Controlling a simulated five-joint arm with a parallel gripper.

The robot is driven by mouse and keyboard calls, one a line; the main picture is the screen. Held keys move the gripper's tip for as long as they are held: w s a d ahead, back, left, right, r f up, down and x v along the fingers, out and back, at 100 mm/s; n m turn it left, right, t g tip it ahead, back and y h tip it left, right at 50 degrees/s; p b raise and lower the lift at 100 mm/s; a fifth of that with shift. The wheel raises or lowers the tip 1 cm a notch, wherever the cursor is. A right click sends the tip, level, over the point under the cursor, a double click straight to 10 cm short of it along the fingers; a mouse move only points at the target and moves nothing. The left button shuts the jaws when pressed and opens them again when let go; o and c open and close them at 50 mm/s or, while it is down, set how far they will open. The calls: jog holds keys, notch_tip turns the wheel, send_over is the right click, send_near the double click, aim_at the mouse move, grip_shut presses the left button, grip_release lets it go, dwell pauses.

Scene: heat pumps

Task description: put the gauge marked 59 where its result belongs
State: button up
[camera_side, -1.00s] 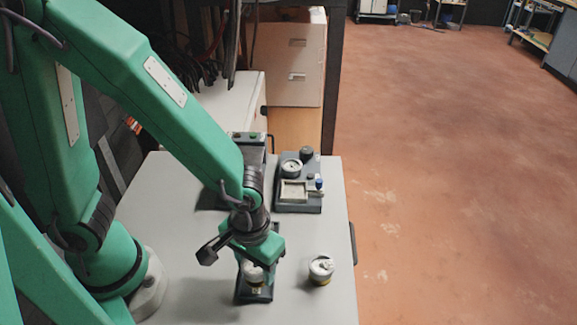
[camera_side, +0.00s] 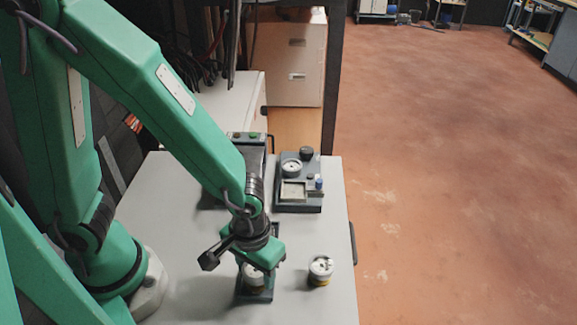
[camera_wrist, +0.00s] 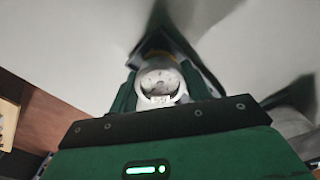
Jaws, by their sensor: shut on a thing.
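My gripper (camera_side: 257,279) is pointed down at the front of the table and is shut on a white gauge (camera_side: 252,277). In the wrist view the gauge (camera_wrist: 160,84) sits between my two fingers, its round dial facing the camera. A small label on it seems to read 59. The gauge is at a dark narrow tray (camera_side: 255,296); whether it touches the tray floor is hidden. A second white gauge (camera_side: 321,267) with a yellow band stands on the table to the right, apart from my gripper.
A grey bench device (camera_side: 299,206) with a round dish, a square pan and a blue knob stands behind. A dark box (camera_side: 251,139) with buttons is partly hidden by my arm. The table (camera_side: 335,225) is bare at the right, near its edge.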

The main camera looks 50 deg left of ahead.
jog(key=shift+f, duration=0.4)
jog(key=o, duration=1.3)
jog(key=shift+r, duration=0.2)
jog(key=shift+r, duration=3.7)
jog(key=shift+a+r, duration=0.1)
